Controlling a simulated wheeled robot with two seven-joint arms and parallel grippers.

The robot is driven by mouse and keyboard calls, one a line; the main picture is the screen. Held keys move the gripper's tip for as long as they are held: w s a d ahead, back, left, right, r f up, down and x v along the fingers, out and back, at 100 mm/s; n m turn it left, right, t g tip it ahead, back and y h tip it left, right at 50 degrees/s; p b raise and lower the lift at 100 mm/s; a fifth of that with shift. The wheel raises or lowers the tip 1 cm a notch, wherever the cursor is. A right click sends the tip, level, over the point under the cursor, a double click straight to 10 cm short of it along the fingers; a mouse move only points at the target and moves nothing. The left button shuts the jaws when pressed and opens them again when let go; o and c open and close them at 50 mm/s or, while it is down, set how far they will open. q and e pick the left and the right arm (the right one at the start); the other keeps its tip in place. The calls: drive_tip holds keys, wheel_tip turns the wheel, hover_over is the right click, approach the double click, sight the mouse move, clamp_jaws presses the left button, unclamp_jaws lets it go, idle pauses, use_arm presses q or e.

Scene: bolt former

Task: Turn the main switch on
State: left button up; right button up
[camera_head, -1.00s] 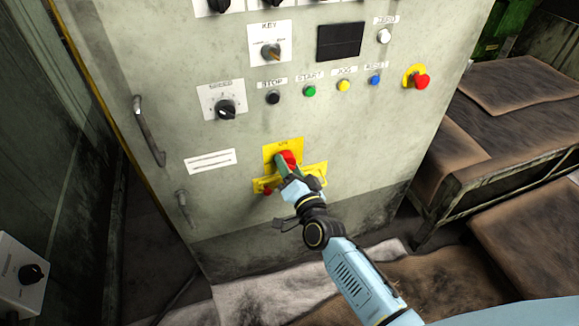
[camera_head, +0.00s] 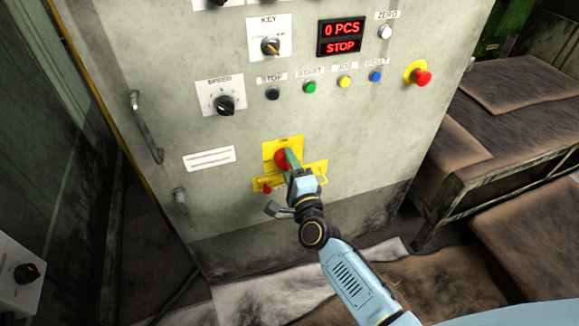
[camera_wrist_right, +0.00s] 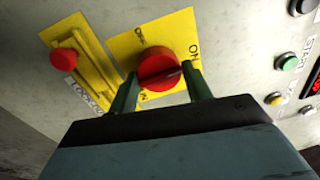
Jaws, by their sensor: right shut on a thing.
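The main switch is a red rotary knob (camera_head: 281,158) on a yellow plate (camera_head: 270,144), low on the grey control cabinet. In the right wrist view the red knob (camera_wrist_right: 159,68) sits between the two green fingers of my right gripper (camera_wrist_right: 160,85), which is shut on it. ON and OFF lettering shows on the plate around it. In the head view my right gripper (camera_head: 291,162) covers part of the knob. The display (camera_head: 341,38) above is lit red and reads "0 PCS" and "STOP". My left gripper is not in view.
A yellow latch bar with a small red knob (camera_wrist_right: 64,59) is beside the switch plate. Above are the key switch (camera_head: 270,45), speed dial (camera_head: 224,104), push buttons and a red emergency stop (camera_head: 422,77). A brown-topped bench (camera_head: 500,140) stands at right.

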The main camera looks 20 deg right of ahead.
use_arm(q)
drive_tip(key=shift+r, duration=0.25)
use_arm(e)
drive_tip(key=shift+f+m, duration=0.15)
drive_tip(key=shift+m, duration=0.35)
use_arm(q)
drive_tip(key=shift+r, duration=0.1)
use_arm(e)
drive_tip(key=o, duration=0.9)
drive_tip(key=shift+o, duration=0.2)
drive_tip(key=shift+s, duration=0.1)
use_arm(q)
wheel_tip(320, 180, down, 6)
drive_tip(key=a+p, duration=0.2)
use_arm(e)
drive_tip(key=s, duration=1.3)
drive_tip(key=shift+d+f, duration=0.2)
drive_tip(key=shift+f, duration=0.2)
drive_tip(key=shift+s, duration=0.1)
